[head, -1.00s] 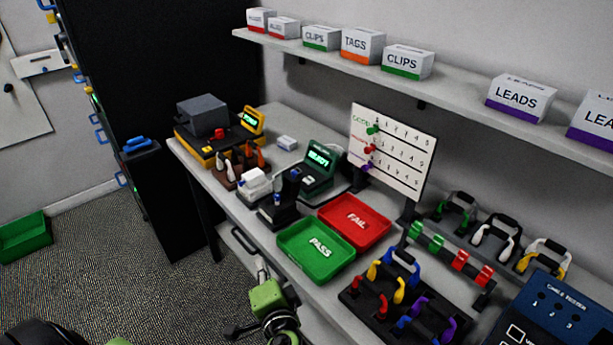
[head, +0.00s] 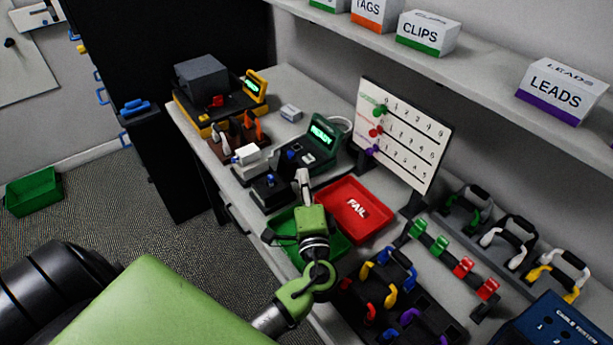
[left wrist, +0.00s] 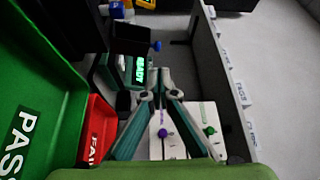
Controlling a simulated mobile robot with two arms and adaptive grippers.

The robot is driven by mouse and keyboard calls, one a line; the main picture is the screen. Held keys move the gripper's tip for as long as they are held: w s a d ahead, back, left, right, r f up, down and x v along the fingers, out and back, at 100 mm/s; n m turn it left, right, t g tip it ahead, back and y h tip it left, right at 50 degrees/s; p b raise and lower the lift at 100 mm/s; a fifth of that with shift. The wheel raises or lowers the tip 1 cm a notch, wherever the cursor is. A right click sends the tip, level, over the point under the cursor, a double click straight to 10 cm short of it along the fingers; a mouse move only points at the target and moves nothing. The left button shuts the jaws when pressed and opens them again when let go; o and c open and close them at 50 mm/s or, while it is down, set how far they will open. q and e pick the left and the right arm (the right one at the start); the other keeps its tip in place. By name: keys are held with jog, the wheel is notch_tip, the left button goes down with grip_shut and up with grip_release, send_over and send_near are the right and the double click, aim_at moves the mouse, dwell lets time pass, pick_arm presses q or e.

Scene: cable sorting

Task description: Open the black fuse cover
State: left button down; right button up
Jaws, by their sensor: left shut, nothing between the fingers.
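A black fixture (head: 264,196) with a small blue knob stands on the bench left of the trays. In the left wrist view a black block (left wrist: 132,38) with a blue knob shows beyond the fingers. My left gripper (head: 303,176) is over the back of the green tray, just right of the fixture and apart from it. Its fingers (left wrist: 160,94) are together and empty. My right gripper is not in view.
The green PASS tray (head: 283,222) and red FAIL tray (head: 372,212) lie close by. A green tester (head: 322,140) stands behind the fixture and a white board (head: 402,135) stands to the right. A shelf (head: 470,80) overhangs the back.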

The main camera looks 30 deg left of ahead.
aim_at(288, 164)
pick_arm(q)
jog(key=w+a+n+b, duration=0.1)
jog(key=b, duration=0.2)
jog(key=a+n+y+b, duration=0.1)
jog(key=a+b, duration=0.1)
jog(key=b, duration=0.1)
jog(key=w+a+r+n+y+b, duration=0.1)
jog(key=a+n+b, duration=0.1)
jog(key=b, duration=0.2)
jog(key=shift+w+t, duration=0.35)
jog(key=shift+t, duration=0.05)
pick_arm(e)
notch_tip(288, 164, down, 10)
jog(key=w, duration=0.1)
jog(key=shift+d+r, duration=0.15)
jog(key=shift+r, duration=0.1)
pick_arm(q)
jog(key=shift+r, duration=0.1)
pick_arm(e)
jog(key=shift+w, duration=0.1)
